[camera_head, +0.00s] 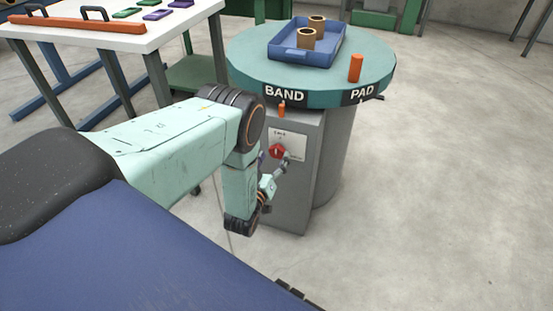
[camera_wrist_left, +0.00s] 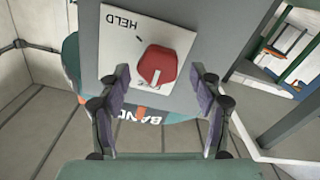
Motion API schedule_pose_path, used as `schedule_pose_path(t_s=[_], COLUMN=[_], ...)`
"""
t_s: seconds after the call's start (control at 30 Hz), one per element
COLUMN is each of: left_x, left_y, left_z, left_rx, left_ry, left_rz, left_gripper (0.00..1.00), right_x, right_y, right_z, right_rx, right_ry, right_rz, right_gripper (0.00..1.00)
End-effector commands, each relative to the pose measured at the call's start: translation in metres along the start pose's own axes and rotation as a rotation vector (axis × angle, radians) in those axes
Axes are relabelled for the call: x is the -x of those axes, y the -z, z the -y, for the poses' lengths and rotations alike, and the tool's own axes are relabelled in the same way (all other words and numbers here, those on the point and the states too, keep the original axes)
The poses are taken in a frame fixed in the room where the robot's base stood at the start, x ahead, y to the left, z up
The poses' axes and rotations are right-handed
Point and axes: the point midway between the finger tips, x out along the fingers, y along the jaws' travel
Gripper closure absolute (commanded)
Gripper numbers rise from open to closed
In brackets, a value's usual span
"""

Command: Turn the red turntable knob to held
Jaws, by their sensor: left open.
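The red knob (camera_head: 277,151) sits on a white plate on the front of the turntable's grey pedestal (camera_head: 295,195). In the left wrist view, the red knob (camera_wrist_left: 158,64) shows close up, with a pale pointer line towards the picture bottom. The plate's word HELD (camera_wrist_left: 125,24) appears upside down at upper left; a second label below the knob is partly hidden. My left gripper (camera_head: 285,159) is open in front of the knob. In the wrist view its fingers (camera_wrist_left: 160,76) stand on either side of the knob, with gaps visible. My right gripper is not in view.
The round teal turntable (camera_head: 245,66) above carries BAND and PAD labels, a blue tray (camera_head: 300,62) with brown rolls, and an orange cylinder (camera_head: 355,68). A white table (camera_head: 120,42) with small parts stands at upper left. The floor at right is clear.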

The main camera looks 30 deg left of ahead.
Motion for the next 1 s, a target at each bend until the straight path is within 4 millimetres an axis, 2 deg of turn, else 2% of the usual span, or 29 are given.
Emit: schedule_pose_path(t_s=[0.2, 0.47, 1.0], left_x=[-0.018, -0.019, -0.019], left_y=[-0.001, -0.001, -0.002], left_z=[-0.003, -0.005, -0.004], left_rx=[0.000, -0.001, -0.001], left_ry=[-0.002, -0.002, -0.002], left_rz=[0.000, 0.002, 0.002], left_gripper=[0.35, 0.35, 0.79], right_x=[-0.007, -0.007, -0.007], right_y=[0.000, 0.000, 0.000], right_z=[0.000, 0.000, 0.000], right_rx=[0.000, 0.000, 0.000], right_ry=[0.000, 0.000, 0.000], right_rz=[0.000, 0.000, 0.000], right_gripper=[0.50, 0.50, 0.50])
